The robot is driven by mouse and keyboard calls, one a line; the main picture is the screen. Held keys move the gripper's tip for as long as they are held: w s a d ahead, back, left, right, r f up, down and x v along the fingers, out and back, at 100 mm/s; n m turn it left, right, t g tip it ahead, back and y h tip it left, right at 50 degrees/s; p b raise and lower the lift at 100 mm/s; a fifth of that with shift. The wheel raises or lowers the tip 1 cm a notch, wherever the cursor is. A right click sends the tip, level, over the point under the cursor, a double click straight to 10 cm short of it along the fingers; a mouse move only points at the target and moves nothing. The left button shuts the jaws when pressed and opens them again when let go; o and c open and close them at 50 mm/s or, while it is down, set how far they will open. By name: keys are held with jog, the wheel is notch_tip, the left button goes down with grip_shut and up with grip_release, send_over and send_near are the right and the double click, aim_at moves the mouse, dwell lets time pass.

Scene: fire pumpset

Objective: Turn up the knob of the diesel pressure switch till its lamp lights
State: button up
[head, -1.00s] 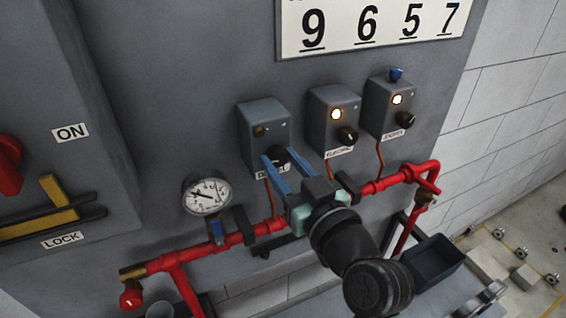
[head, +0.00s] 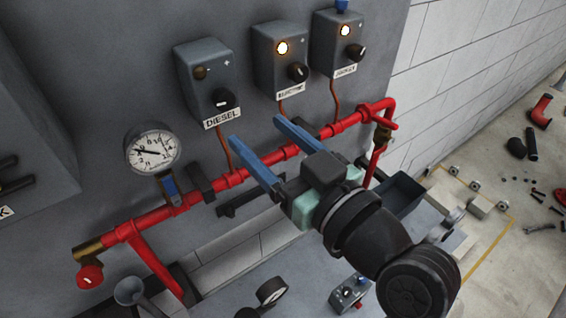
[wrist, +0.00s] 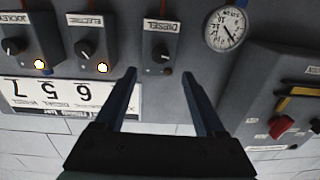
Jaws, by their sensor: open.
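The diesel pressure switch (head: 203,82) is a grey box on the panel with a DIESEL label. Its lamp (head: 200,73) is dark. Its black knob (head: 223,99) is on the lower front and nothing touches it. My gripper (head: 255,136) is open and empty, below and right of the knob in the head view, with its blue fingers pointing toward the panel. In the wrist view the diesel switch (wrist: 160,45) shows upside down, beyond and between the fingertips of my gripper (wrist: 160,72).
The electric switch (head: 265,62) and jockey switch (head: 328,50) stand to the right with lit lamps. A red pipe (head: 238,178) runs below the switches. A pressure gauge (head: 152,150) is at left. A dark bin (head: 398,194) sits at lower right.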

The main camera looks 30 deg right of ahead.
aim_at(227, 104)
jog(key=s, duration=0.3)
jog(key=shift+s+d+b, duration=0.1)
jog(key=shift+s+b, duration=0.25)
jog(key=shift+b, duration=0.05)
dwell(0.9)
jog(key=shift+w+a+f+h+b, duration=0.1)
jog(key=shift+w+a+h+b, duration=0.2)
jog(key=shift+b, duration=0.4)
jog(key=w+p, duration=0.4)
jog(key=w, duration=0.7)
jog(key=shift+w+a, duration=0.1)
jog(key=shift+w, duration=0.25)
jog(key=shift+w+p, duration=0.3)
jog(key=shift+w, duration=0.2)
grip_shut()
